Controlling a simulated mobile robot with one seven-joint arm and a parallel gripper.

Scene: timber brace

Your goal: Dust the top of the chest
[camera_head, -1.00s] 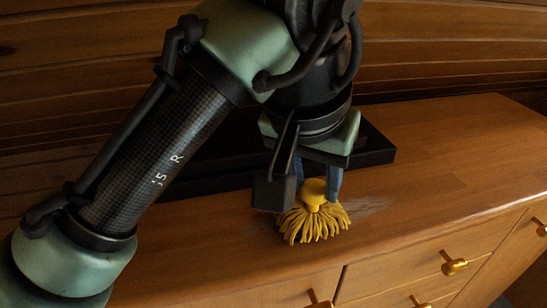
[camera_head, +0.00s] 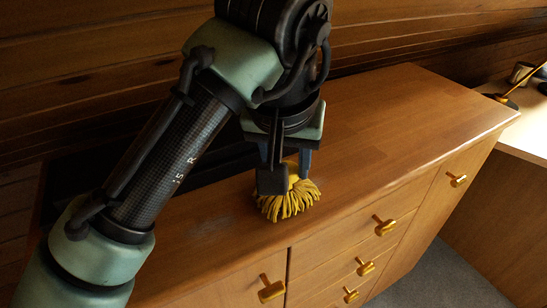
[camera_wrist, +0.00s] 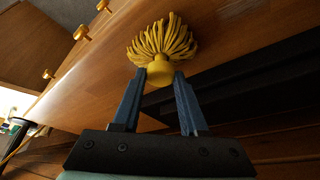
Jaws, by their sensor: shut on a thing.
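The wooden chest (camera_head: 385,120) has a brown top and a front with drawers. A yellow duster (camera_head: 288,204) with a mop-like fringe rests its strands on the chest top near the front edge. My gripper (camera_head: 292,168) is shut on the duster's yellow handle, above the fringe. In the wrist view, the blue fingers of my gripper (camera_wrist: 166,84) hold the knob of the duster (camera_wrist: 162,42), with the fringe spread on the wood. A faint pale patch (camera_head: 205,232) shows on the top left of the duster. My arm hides part of the top's left side.
A long black object (camera_head: 200,172) lies on the top behind the duster, partly hidden by my arm. Gold knobs (camera_head: 384,226) stick out from the front. A wooden wall (camera_head: 100,60) stands behind. A pale desk (camera_head: 525,132) is at the right. The top's right side is clear.

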